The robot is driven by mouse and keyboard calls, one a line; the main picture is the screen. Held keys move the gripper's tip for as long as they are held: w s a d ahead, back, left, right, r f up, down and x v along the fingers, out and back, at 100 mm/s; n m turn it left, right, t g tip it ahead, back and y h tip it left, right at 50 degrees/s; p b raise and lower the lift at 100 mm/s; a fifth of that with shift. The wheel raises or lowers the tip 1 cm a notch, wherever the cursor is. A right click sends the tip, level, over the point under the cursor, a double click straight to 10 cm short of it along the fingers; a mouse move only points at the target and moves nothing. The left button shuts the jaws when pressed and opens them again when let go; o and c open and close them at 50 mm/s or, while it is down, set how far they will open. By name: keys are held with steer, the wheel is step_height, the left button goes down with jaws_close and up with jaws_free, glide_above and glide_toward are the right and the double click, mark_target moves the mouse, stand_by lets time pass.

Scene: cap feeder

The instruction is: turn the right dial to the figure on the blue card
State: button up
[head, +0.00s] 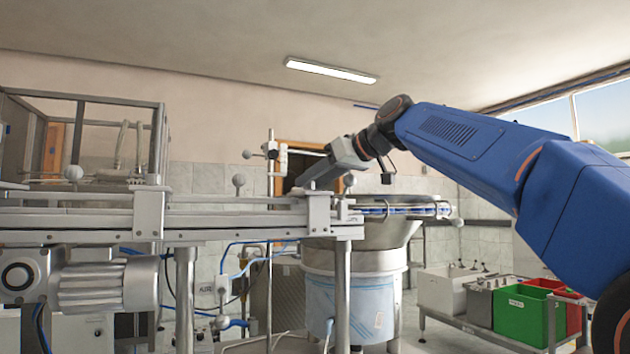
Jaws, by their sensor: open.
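My blue arm reaches in from the right, and my gripper (308,178) points down and left over the right end of the conveyor, close to the feeder bowl (385,232). I see it from the side, and nothing shows between its jaws. I cannot make out a right dial or a blue card in this view.
The steel conveyor (90,222) runs from the left to the bowl, with posts and round knobs standing above it. A motor (105,286) hangs below it. White, grey, green (520,312) and red crates stand on a low rack at the right.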

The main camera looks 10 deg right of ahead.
jaws_close()
steer(key=shift+s+a+m+t+h, duration=0.1)
steer(key=shift+m+t+h, duration=0.2)
steer(key=shift+m+h, duration=0.25)
steer(key=shift+s+a+m+t+h, duration=0.1)
steer(key=shift+m+t+h, duration=0.2)
steer(key=shift+m+h, duration=0.2)
steer(key=shift+f+m+t+h, duration=0.1)
steer(key=shift+m+t+h, duration=0.2)
steer(key=shift+m+h, duration=0.25)
steer(key=shift+w, duration=0.1)
jaws_free()
